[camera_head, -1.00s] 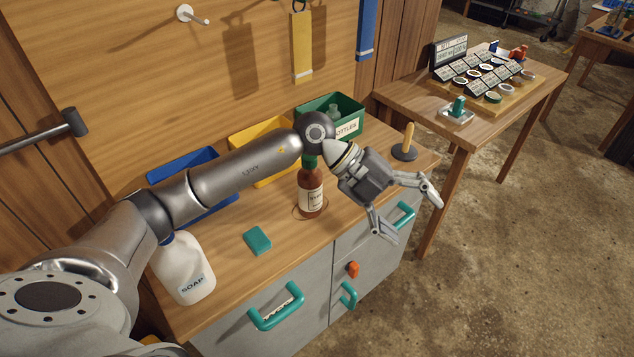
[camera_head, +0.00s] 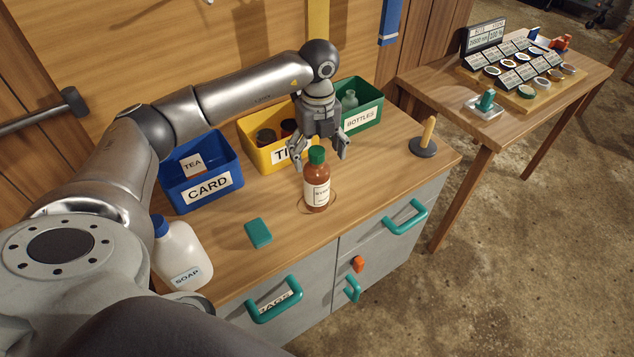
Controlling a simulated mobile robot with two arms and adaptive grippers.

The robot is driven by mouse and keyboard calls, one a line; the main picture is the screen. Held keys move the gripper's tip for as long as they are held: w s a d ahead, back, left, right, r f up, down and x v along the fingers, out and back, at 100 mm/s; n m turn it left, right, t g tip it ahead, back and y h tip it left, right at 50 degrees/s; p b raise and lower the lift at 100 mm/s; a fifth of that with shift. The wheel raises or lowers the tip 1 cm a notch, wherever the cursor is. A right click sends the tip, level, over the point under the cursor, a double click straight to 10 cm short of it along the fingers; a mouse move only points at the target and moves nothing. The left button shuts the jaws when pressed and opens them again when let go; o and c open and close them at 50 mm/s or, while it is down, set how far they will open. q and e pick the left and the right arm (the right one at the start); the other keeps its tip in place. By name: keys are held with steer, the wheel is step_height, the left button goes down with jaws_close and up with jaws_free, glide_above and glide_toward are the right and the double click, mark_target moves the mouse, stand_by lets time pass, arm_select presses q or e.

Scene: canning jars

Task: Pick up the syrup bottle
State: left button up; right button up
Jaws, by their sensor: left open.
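The syrup bottle (camera_head: 317,187) is brown with a green cap and a white label. It stands upright on the wooden counter (camera_head: 285,245), inside a thin ring marked on the top. My left gripper (camera_head: 319,163) points down at the bottle's cap, its two fingers spread apart. The fingertips appear to be on either side of the cap, or just behind it; I cannot tell the depth. Nothing is held. My right gripper is not in view.
Blue (camera_head: 203,178), yellow (camera_head: 265,148) and green (camera_head: 362,110) bins line the back. A soap jug (camera_head: 182,255), a green sponge (camera_head: 258,233) and a plunger-like tool (camera_head: 425,140) stand around. A side table (camera_head: 470,125) holds a rack of lids.

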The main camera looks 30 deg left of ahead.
mark_target(317, 170)
arm_select(q)
steer(key=f+p, duration=0.1)
steer(key=f, duration=0.3)
steer(key=shift+s+d+p, duration=0.1)
steer(key=shift+s+p, duration=0.3)
steer(key=shift+w+f, duration=0.1)
steer(key=shift+f, duration=0.55)
steer(key=c, duration=1.6)
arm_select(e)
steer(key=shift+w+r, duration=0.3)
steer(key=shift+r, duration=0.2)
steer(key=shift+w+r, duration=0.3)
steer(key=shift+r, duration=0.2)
